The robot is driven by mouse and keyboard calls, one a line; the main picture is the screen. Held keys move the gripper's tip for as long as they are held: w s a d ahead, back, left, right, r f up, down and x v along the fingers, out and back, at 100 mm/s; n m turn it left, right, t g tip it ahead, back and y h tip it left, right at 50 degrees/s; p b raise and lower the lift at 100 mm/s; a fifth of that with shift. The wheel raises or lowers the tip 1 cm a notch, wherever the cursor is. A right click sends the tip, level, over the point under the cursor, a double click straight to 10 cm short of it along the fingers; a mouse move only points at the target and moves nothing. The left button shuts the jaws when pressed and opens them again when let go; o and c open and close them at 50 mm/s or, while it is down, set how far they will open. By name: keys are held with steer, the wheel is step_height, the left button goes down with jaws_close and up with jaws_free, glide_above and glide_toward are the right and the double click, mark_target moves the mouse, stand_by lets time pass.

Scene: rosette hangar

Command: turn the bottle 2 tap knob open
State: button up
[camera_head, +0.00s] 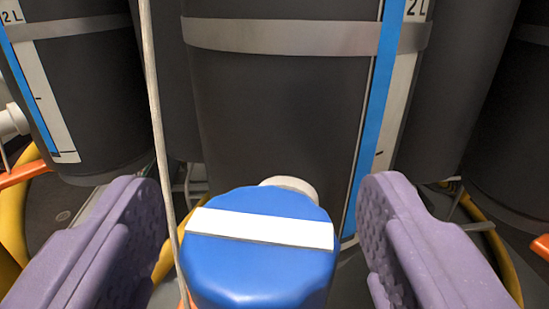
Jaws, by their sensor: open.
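A blue tap knob (258,268) with a white bar (260,228) across its top is in the low middle of the view. The bar lies nearly level, tilted slightly down to the right. A pale round part (290,184) shows just behind the knob. My gripper (262,225) is open, with one purple finger on each side of the knob and a gap on both sides. The dark bottle (280,115) stands behind the knob, with a metal band and a blue level strip marked 2 L. No bottle number is readable.
A thin pale cord (157,120) hangs between the left finger and the knob, close to the knob's left edge. Other dark bottles stand at left (85,90) and right (515,120). Yellow hoses (14,225) and orange parts run low at both sides.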

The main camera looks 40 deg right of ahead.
steer(key=shift+x, duration=1.45)
steer(key=shift+c, duration=0.2)
steer(key=c, duration=0.9)
steer(key=shift+b, duration=0.3)
